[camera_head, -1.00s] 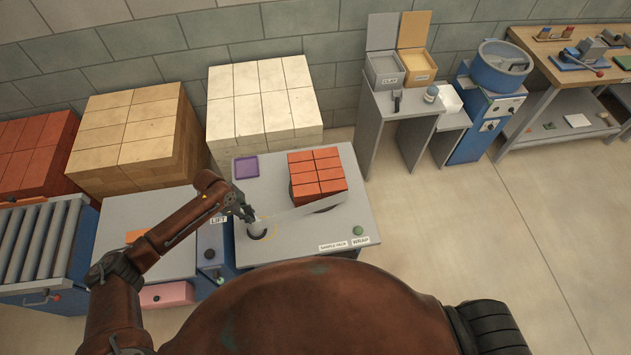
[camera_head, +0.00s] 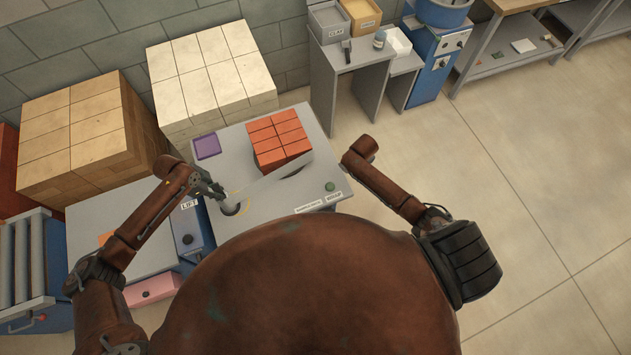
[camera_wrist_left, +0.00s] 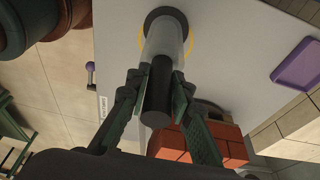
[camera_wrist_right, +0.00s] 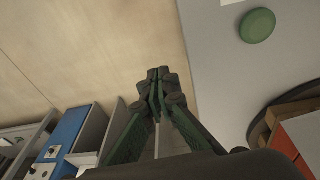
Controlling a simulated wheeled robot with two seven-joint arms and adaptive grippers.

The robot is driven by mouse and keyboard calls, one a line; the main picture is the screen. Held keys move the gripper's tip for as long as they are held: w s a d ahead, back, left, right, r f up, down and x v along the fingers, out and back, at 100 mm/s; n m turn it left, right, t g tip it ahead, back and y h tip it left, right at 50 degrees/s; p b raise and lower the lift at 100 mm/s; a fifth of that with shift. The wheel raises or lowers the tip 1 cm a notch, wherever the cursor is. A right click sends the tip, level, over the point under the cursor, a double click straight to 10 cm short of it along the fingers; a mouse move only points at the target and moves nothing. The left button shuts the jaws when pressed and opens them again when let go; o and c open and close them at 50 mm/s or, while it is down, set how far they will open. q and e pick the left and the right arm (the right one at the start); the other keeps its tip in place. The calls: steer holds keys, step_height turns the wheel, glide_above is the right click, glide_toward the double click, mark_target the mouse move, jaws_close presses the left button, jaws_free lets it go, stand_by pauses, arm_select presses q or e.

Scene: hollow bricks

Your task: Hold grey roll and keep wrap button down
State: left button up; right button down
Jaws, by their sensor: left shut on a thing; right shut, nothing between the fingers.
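The grey roll (camera_wrist_left: 165,42) stands upright on a dark round base (camera_head: 232,209) near the table's left front. My left gripper (camera_head: 212,190) is shut on the dark core at its top; its fingers flank that core in the left wrist view (camera_wrist_left: 157,90). A pale film strip (camera_head: 270,180) runs from the roll to the stack of orange-red bricks (camera_head: 280,140). The green wrap button (camera_head: 330,186) is at the table's right front, and also shows in the right wrist view (camera_wrist_right: 257,25). My right gripper (camera_wrist_right: 158,80) is shut and empty, apart from the button; the head view hides its fingers.
A purple tray (camera_head: 206,146) lies at the table's back left. The blue lift unit (camera_head: 188,230) adjoins the table on the left. Pale brick stacks (camera_head: 210,80) stand behind. A grey stand (camera_head: 345,80) is at the back right, with open floor (camera_head: 480,170) to the right.

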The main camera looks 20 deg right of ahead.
steer(key=a+r+g+y, duration=0.1)
steer(key=a+r, duration=0.6)
step_height(320, 180, up, 6)
steer(key=r+g, duration=0.1)
glide_above(330, 186)
steer(key=shift+d+f, duration=0.15)
steer(key=shift+f, duration=0.1)
step_height(330, 186, down, 14)
steer(key=shift+w+f, duration=0.1)
